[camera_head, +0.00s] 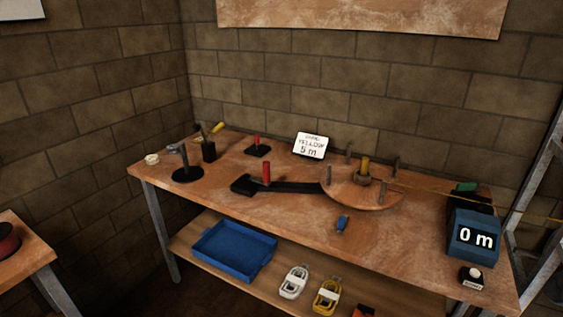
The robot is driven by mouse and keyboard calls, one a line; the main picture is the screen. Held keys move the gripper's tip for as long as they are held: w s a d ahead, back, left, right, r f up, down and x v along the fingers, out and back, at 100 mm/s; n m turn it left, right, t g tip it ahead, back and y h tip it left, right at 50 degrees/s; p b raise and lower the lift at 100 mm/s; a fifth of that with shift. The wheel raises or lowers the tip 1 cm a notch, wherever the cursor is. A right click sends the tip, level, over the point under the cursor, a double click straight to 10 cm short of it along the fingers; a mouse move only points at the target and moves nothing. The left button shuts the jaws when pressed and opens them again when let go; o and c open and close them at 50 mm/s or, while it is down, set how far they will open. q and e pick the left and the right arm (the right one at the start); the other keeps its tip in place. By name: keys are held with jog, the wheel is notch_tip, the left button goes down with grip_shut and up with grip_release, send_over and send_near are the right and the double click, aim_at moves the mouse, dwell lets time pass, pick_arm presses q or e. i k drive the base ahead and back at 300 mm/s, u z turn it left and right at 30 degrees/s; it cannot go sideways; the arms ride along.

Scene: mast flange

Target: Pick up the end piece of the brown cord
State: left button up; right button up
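I cannot make out a clearly brown cord or its end piece. A thin yellowish cord (425,189) runs from the right edge of the view over the workbench (290,217) to the round wooden disc (372,198). The disc carries several upright pegs and a yellow-brown centre post (364,167). A small blue piece (342,223) lies in front of the disc. A card (311,145) at the back reads "YELLOW 5 m". Neither of my grippers is in view.
A dark lever with a red handle (266,174) reaches left from the disc. A counter (474,240) reads "0 m", with a button box (471,278) before it. The lower shelf holds a blue tray (236,267), a white bundle (293,282) and a yellow bundle (327,297). The bench's front middle is clear.

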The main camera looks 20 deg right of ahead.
aim_at(365, 160)
jog(key=u, duration=0.4)
jog(key=i, duration=0.9)
jog(key=z, duration=0.7)
jog(key=i, duration=0.75)
jog(key=z, duration=0.75)
